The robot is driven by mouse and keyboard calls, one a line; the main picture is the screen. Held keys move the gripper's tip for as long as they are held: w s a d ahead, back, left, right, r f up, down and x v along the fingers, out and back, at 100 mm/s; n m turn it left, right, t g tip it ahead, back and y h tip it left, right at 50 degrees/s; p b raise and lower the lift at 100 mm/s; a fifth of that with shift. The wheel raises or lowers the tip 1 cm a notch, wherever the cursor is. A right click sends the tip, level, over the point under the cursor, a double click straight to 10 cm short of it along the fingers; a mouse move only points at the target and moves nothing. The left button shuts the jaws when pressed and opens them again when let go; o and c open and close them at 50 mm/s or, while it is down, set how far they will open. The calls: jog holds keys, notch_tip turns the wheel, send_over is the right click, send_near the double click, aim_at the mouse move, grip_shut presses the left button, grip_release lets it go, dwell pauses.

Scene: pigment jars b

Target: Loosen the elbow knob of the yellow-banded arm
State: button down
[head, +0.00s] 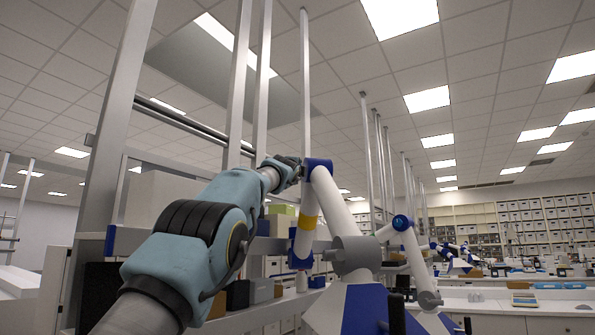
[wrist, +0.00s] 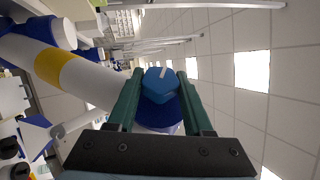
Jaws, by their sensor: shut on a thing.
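The yellow-banded arm (head: 306,210) is white with blue joints and stands at the centre of the head view. Its yellow band (wrist: 54,67) shows at the left of the wrist view. Its blue elbow (head: 318,166) is at the top of the arm. The elbow knob (wrist: 160,88) is blue with a white mark on its face. My gripper (wrist: 159,75) is shut on the knob, with one dark green finger on each side of it. In the head view my gripper (head: 292,162) reaches the elbow from the left, and the knob is hidden there.
A second white arm with a blue joint (head: 402,222) stands to the right. A grey cylinder (head: 355,254) is at the banded arm's lower joint. Tall metal posts (head: 238,85) rise close to my arm on the left. A white bench (head: 530,308) lies at the lower right.

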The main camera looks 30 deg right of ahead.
dwell(0.4)
jog(key=shift+c, duration=1.5)
grip_release()
jog(key=shift+s+a+f+b, duration=0.25)
jog(key=shift+s+f+b, duration=0.1)
jog(key=shift+b, duration=0.4)
jog(key=b+v, duration=0.9)
jog(key=shift+s+a, duration=0.25)
jog(key=shift+a, duration=0.1)
jog(key=shift+r, duration=0.15)
